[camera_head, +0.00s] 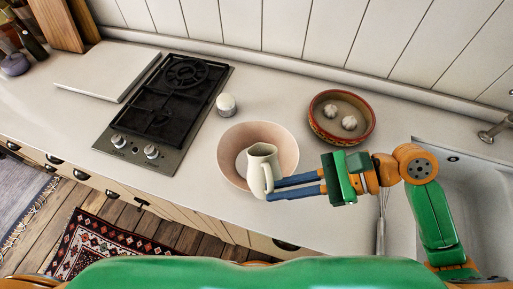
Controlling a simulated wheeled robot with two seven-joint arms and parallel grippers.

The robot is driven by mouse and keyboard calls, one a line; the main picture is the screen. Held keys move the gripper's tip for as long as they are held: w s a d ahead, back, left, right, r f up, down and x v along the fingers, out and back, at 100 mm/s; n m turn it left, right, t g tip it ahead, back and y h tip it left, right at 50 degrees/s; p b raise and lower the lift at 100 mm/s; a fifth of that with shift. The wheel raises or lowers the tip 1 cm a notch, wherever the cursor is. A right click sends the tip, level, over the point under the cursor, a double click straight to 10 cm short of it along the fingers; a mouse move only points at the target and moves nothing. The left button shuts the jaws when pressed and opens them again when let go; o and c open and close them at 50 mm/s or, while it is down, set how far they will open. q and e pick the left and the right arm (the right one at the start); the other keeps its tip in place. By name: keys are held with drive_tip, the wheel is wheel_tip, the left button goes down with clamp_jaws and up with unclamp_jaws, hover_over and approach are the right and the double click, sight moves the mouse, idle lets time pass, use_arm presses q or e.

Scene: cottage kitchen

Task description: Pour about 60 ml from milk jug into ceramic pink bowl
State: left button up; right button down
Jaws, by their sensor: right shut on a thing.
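The milk jug (262,160) is cream-coloured, with its handle toward me. It appears over the right part of the ceramic pink bowl (236,134) in the head view and looks roughly upright. The bowl stands on the counter and its inside is partly hidden by the jug. My right gripper (270,189) comes in from the right with its blue fingers shut on the milk jug, near its lower part and handle. I cannot see the jug's contents or any stream of milk. My left gripper is not in view.
A small white-topped pot (226,105) stands just behind the bowl. A red patterned dish (342,118) with two garlic-like bulbs is at the right back. The black gas hob (165,105) is left. A whisk (382,225) and sink (470,190) lie right. The front counter is partly clear.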

drive_tip(key=s+f+n+t+y+b, duration=0.1)
drive_tip(key=s+f+n+t+b, duration=0.1)
drive_tip(key=s+f+n+t, duration=0.1)
drive_tip(key=shift+s+d+f+n+y, duration=0.35)
drive_tip(key=shift+s+f+n, duration=0.35)
drive_tip(key=shift+s, duration=0.4)
